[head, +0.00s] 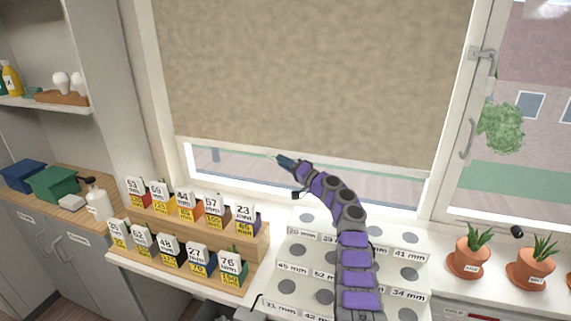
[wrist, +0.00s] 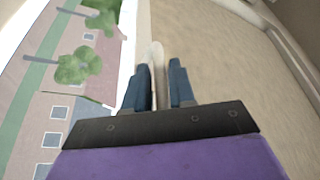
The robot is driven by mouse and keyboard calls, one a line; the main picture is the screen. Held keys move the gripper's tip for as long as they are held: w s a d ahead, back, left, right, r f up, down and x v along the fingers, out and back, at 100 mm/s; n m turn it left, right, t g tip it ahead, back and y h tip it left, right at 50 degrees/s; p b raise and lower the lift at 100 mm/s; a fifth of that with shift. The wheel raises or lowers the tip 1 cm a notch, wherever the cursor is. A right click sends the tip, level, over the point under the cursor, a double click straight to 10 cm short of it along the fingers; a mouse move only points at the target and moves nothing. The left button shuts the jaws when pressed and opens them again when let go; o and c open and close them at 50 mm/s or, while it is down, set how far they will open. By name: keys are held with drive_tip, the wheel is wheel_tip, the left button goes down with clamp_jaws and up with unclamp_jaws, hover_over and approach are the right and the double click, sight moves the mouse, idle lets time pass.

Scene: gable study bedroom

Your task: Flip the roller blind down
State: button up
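The beige roller blind (head: 310,70) hangs over most of the middle window. Its pale bottom bar (head: 225,147) is low, with a strip of glass showing beneath it. My gripper (head: 278,157) is at this bottom bar, left of its middle. In the wrist view, the two blue fingers of my gripper (wrist: 159,82) lie on either side of the bar (wrist: 157,60) and look closed on it. The blind's fabric (wrist: 210,70) fills the right of that view. The exact contact at the fingertips is too small to see in the head view.
Below the window are a wooden rack (head: 200,238) with numbered cards and a white stepped board (head: 290,258) with round grey spots. Potted plants (head: 468,262) stand on the sill at right. A soap bottle (head: 97,200) and green box (head: 55,184) are at left.

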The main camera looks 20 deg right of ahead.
drive_tip(key=shift+o, duration=1.2)
drive_tip(key=shift+d, duration=0.1)
drive_tip(key=shift+s+d+f, duration=0.25)
drive_tip(key=b+v, duration=0.1)
drive_tip(key=v, duration=1.5)
drive_tip(key=shift+s, duration=0.2)
drive_tip(key=shift+d+f, duration=0.1)
drive_tip(key=shift+d, duration=0.05)
drive_tip(key=shift+c, duration=0.4)
